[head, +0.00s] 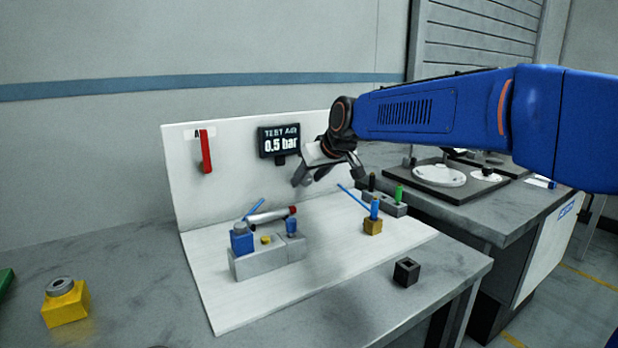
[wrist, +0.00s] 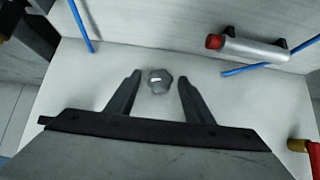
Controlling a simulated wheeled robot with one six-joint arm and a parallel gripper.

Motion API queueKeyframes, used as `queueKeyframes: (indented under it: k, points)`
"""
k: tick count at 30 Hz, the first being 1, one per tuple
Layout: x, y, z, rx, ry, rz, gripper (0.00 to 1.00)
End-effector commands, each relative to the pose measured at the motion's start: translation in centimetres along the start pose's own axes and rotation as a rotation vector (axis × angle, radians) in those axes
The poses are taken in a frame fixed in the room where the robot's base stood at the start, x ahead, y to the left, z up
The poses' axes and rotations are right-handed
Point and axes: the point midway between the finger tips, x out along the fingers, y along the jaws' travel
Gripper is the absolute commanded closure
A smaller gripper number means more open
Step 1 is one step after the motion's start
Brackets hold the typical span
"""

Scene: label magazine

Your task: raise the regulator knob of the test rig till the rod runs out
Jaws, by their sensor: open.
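The regulator knob (wrist: 160,82) is a grey, many-sided knob with a small white mark, seen end-on in the wrist view. My gripper (wrist: 159,78) is open, with one dark finger on each side of the knob and a gap on both sides. In the head view my gripper (head: 338,174) hangs in front of the white back panel, right of the display. The display (head: 279,142) reads TEST AIR 0.5 bar. The silver cylinder (head: 266,215) with a red end lies on the rig; it also shows in the wrist view (wrist: 255,49). No extended rod is visible.
A grey block with a blue knob (head: 242,240) and a yellow button stands on the white board. A brass fitting (head: 373,227) with blue tubing is at right. A black block (head: 406,271) and a yellow block (head: 65,303) lie on the bench. A red lever (head: 206,152) hangs on the panel.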

Motion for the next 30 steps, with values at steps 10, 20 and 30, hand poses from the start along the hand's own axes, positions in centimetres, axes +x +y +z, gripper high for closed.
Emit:
queueKeyframes:
  k: [10, 20, 30]
  points:
    - [-0.02, 0.01, 0.01, 0.0, 0.0, 0.0, 0.94]
    - [0.06, 0.32, 0.17, 0.074, -0.005, -0.068, 0.94]
    - [0.15, 0.45, 0.24, 0.186, -0.005, -0.183, 0.94]
